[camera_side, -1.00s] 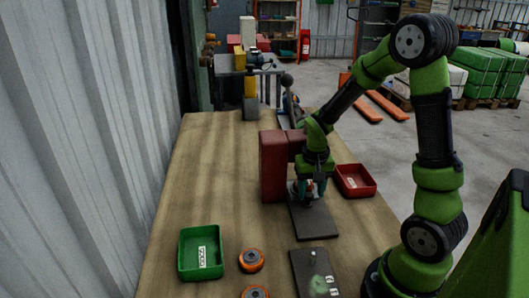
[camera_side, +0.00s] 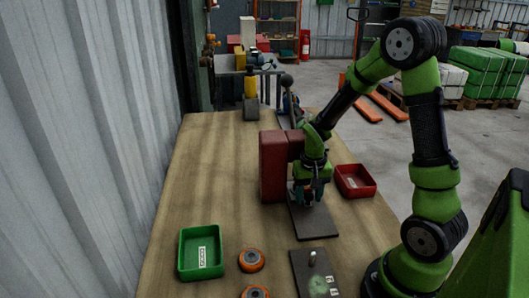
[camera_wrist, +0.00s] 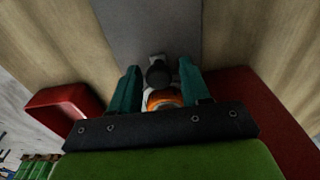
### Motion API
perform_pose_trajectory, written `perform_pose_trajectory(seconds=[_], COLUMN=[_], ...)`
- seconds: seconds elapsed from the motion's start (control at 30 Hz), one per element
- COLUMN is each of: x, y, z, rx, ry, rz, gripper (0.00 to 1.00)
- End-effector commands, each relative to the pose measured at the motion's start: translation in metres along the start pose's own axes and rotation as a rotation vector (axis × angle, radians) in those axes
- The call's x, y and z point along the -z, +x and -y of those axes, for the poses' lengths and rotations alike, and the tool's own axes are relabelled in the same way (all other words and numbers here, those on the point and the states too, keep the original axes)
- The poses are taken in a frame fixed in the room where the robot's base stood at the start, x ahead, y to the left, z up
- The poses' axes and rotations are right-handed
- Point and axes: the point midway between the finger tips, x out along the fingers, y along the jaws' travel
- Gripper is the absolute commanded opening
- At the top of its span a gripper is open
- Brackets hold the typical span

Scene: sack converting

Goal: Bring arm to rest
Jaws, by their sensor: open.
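My gripper (camera_side: 305,198) is low over a grey plate (camera_side: 318,224), in front of a red block-shaped machine (camera_side: 272,166). In the wrist view its two teal fingers (camera_wrist: 160,88) are apart, one on each side of an orange ring-shaped part (camera_wrist: 163,99) and a dark round knob or post end (camera_wrist: 158,74). I cannot tell whether the fingers touch the orange part. The grey plate (camera_wrist: 150,25) also shows in the wrist view.
A green tray (camera_side: 184,262) and two orange rings (camera_side: 251,260) (camera_side: 255,292) are at the front left. A dark plate with a peg (camera_side: 303,266) is at the front. A red tray (camera_side: 370,193) is right of my gripper. The table's left middle (camera_side: 210,170) is clear.

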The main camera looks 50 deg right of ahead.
Motion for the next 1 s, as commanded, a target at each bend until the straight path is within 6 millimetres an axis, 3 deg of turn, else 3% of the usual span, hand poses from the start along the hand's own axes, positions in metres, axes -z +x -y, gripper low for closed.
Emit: perform_pose_trajectory(seconds=[0.03,0.17,1.0], x=[0.018,0.018,0.012], y=[0.006,0.018,0.012], z=[-0.005,-0.005,-0.004], rx=[0.0,0.001,0.008], ry=[0.007,0.004,0.006], rz=[-0.039,-0.041,-0.052], gripper=[0.47,0.47,0.47])
